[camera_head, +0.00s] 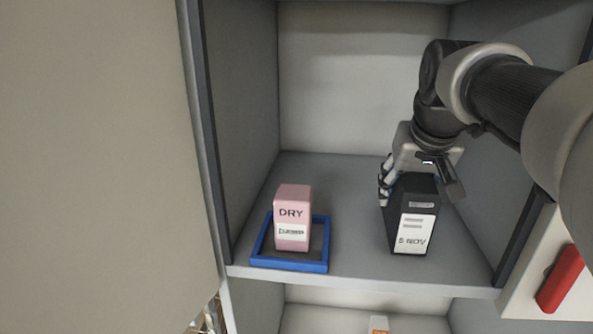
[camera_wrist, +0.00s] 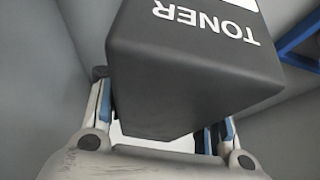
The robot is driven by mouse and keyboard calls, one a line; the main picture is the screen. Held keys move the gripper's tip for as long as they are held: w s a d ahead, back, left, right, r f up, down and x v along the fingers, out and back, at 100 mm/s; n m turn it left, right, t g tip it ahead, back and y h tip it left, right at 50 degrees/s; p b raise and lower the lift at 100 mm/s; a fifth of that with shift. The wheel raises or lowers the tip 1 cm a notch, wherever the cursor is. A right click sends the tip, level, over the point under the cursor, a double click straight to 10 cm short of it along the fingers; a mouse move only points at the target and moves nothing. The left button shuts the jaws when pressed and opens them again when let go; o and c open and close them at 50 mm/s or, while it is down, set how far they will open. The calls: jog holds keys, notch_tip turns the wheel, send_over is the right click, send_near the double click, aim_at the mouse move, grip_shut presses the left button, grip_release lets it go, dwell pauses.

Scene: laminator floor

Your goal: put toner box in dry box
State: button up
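A black toner box (camera_head: 423,192) with a white "5 NOV" label stands upright on the right side of the shelf. In the wrist view the toner box (camera_wrist: 190,75) fills the middle, with "TONER" lettering upside down. My gripper (camera_head: 420,185) reaches down over the box from behind, with a finger at each side. In the wrist view my gripper (camera_wrist: 165,120) has the box between its fingers; whether both pads touch it I cannot tell.
The grey shelf (camera_head: 345,225) is bare between the tray and the toner box. Cabinet walls close in on the left, back and right. A red handle (camera_head: 561,279) is at the far right. A small pale object (camera_head: 379,324) sits on the level below.

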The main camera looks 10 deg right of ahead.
jog(key=o, duration=0.4)
jog(key=shift+o, duration=0.2)
